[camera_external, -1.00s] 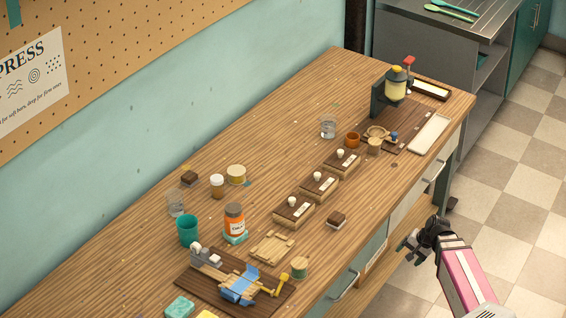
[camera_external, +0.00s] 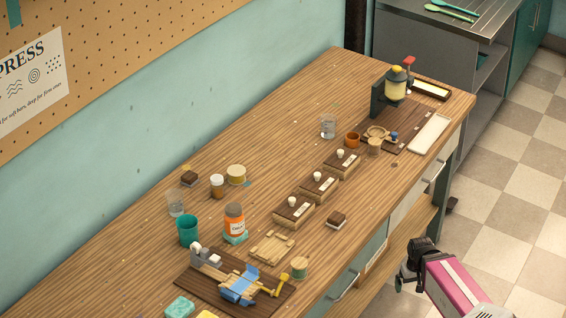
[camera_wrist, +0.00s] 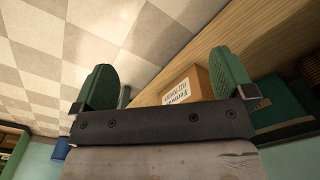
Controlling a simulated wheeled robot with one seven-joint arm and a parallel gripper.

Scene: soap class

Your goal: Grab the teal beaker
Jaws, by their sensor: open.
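The teal beaker (camera_external: 188,231) stands upright on the wooden workbench, on its left part near the wall, in the external view. It looks like an open-topped cup. My gripper (camera_external: 403,277) is off the front edge of the bench, over the floor side, far to the right of the beaker. In the wrist view my gripper (camera_wrist: 160,82) shows two green fingers set wide apart with nothing between them. The beaker is not visible in the wrist view.
A clear glass (camera_external: 176,203) stands just behind the beaker, and an orange jar (camera_external: 234,222) stands to its right. A board with a blue-and-yellow device (camera_external: 238,288) lies in front. The wrist view shows a cardboard box (camera_wrist: 187,88) and tiled floor.

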